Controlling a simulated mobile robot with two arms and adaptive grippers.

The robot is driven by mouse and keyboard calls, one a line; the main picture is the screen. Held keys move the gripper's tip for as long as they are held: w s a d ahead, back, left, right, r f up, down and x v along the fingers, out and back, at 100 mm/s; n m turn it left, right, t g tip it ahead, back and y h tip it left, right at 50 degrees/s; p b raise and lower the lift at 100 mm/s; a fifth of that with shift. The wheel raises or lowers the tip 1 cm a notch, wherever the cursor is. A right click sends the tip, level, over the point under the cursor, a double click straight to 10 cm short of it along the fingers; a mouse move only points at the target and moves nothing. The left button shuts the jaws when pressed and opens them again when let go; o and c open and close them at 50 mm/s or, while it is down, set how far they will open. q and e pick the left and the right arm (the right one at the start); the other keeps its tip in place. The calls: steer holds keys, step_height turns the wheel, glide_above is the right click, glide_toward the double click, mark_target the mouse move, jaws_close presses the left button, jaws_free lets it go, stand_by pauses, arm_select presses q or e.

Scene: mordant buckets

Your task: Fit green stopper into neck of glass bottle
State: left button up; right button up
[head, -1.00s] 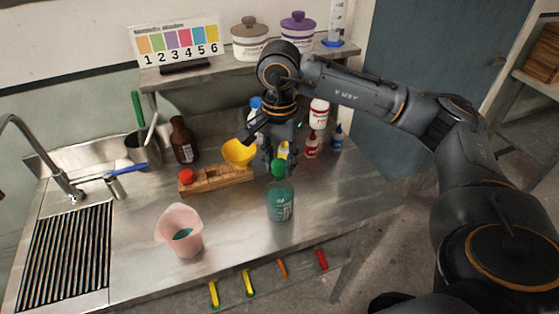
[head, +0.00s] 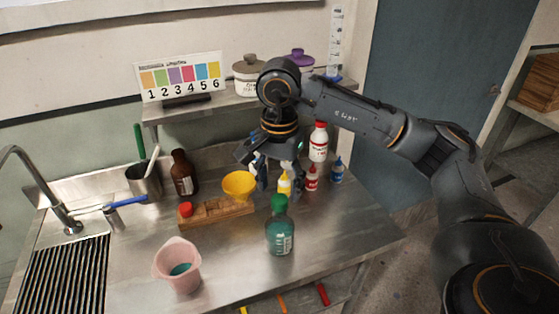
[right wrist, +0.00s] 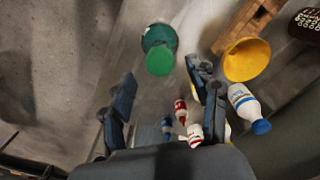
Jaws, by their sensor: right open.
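The green stopper (head: 279,203) sits upright on top of the glass bottle (head: 280,237), covering its neck. The bottle stands on the steel counter and looks teal, with a pale label. My right gripper (head: 279,184) is open and empty, above and slightly behind the stopper, apart from it. In the right wrist view the stopper (right wrist: 161,61) and bottle (right wrist: 156,36) show beyond the spread fingers (right wrist: 160,74). How deep the stopper sits in the neck cannot be seen. My left gripper is not in view.
A yellow bowl (head: 239,184) and a wooden rack (head: 222,212) with a red cap stand left of the bottle. Small dropper bottles (head: 311,178) stand behind it. A pink beaker (head: 177,265) is at the front left. The counter right of the bottle is clear.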

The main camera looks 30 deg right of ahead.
step_height(320, 180, up, 8)
steer(key=shift+r, duration=0.25)
stand_by(0.6)
